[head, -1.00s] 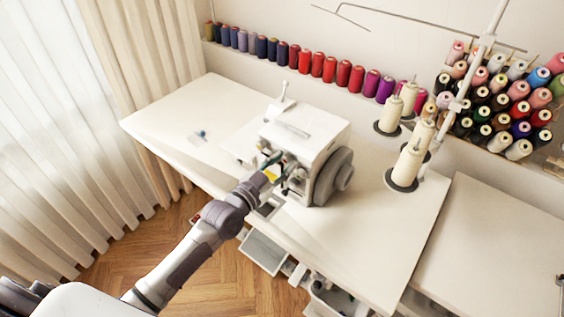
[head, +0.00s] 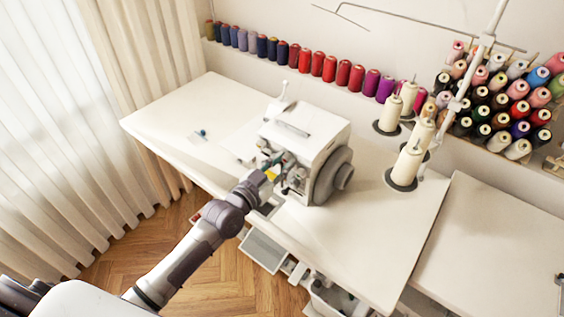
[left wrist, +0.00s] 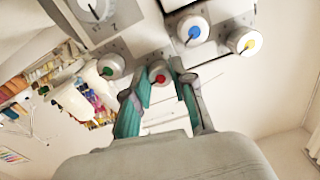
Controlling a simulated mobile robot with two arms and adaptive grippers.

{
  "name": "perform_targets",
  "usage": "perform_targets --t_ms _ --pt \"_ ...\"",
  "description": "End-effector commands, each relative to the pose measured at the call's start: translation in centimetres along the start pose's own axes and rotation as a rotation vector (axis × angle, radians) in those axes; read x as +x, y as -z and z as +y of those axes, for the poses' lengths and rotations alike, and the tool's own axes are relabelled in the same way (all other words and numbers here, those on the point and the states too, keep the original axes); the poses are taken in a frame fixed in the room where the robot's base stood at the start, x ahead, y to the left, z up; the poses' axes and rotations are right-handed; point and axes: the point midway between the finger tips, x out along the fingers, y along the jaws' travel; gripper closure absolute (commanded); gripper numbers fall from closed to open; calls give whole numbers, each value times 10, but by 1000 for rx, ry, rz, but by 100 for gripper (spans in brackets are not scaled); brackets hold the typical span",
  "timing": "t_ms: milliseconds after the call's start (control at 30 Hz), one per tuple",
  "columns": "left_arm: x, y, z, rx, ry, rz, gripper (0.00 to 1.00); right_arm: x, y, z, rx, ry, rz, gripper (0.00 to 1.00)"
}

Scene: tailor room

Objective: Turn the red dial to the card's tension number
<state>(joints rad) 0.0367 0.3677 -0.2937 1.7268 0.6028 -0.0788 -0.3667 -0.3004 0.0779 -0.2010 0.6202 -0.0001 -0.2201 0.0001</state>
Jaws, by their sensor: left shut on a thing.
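The white overlock machine (head: 305,135) stands on the table. In the left wrist view its front carries a red-centred dial (left wrist: 160,79), a green one (left wrist: 108,68), a blue one (left wrist: 193,32) and a yellow one (left wrist: 244,40). My left gripper (left wrist: 162,70) has its teal-padded fingers on both sides of the red dial and is shut on it. In the head view my left gripper (head: 273,168) is at the machine's front, and the red dial is hidden there. No readable tension number shows. My right gripper is not in view.
Cream thread cones (head: 408,165) stand right of the machine. A small item with a blue part (head: 200,134) lies on the white table (head: 165,118) at left. The table's front right is bare. Racks of coloured spools (head: 500,105) line the wall.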

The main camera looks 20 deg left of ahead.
Motion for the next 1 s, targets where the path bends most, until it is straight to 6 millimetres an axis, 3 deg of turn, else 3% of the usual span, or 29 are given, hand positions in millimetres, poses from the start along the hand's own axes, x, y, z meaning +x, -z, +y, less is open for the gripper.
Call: perform_targets --t_ms 500,1000 --pt "0 0 1 -321 0 -2 100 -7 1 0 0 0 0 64" --pt "0 -1 1 -392 0 -2 100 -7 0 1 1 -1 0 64"
